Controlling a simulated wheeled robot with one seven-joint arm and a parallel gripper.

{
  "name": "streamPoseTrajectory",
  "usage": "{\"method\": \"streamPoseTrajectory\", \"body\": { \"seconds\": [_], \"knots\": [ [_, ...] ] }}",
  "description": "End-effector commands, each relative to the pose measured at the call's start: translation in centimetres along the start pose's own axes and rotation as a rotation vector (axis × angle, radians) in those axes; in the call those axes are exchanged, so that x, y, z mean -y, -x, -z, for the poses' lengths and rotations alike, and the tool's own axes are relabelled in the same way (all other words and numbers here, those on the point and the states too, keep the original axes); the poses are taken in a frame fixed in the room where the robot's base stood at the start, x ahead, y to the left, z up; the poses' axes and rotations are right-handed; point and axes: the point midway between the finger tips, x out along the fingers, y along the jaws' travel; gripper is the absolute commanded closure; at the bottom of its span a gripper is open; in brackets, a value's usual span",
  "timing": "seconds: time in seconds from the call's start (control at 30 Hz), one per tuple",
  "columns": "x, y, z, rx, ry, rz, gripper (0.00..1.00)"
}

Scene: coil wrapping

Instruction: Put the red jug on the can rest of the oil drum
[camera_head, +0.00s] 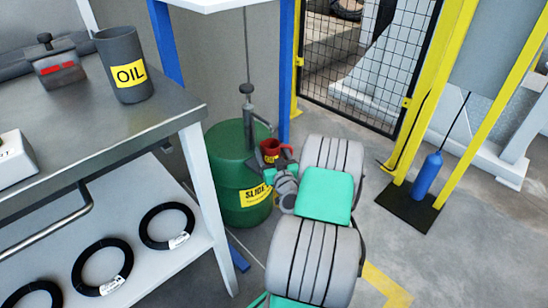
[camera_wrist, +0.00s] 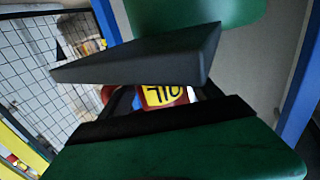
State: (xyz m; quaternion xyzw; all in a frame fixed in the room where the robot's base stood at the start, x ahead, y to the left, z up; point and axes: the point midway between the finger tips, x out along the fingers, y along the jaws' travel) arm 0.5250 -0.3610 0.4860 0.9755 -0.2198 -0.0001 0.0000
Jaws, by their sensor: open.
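The green oil drum (camera_head: 226,190), with a yellow label on its side, stands on the floor beside the table. A grey hand pump (camera_head: 247,112) rises from its lid. The red jug (camera_head: 271,149) is at the drum's upper right side, below the pump spout. Whatever supports the jug, including the can rest, is hidden. My gripper (camera_head: 272,170) is close below the jug. In the wrist view the jug (camera_wrist: 164,95), with its yellow OIL label upside down, shows between my gripper's dark fingers (camera_wrist: 160,95). The fingers are open; whether they touch the jug cannot be told.
A grey table (camera_head: 150,115) stands at left with a dark OIL container (camera_head: 124,65) on it. Black coils (camera_head: 102,268) lie on its lower shelf. A blue post (camera_head: 285,70) is behind the drum. A mesh fence (camera_head: 365,50) and yellow frame (camera_head: 430,90) stand at right.

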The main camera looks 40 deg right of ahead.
Motion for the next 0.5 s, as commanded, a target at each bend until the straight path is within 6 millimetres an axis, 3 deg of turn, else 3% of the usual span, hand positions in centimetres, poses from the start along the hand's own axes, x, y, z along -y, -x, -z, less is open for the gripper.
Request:
{"method": "streamPoseTrajectory", "body": {
  "seconds": [0.17,0.4,0.5],
  "knots": [
    [-0.2,3.0,0.1,0.002,-0.003,-0.005,0.27],
    [-0.2,9.7,0.2,-0.001,-0.001,-0.007,0.27],
    [-0.2,10.9,0.2,-0.002,0.001,-0.004,0.27]
  ]
}}
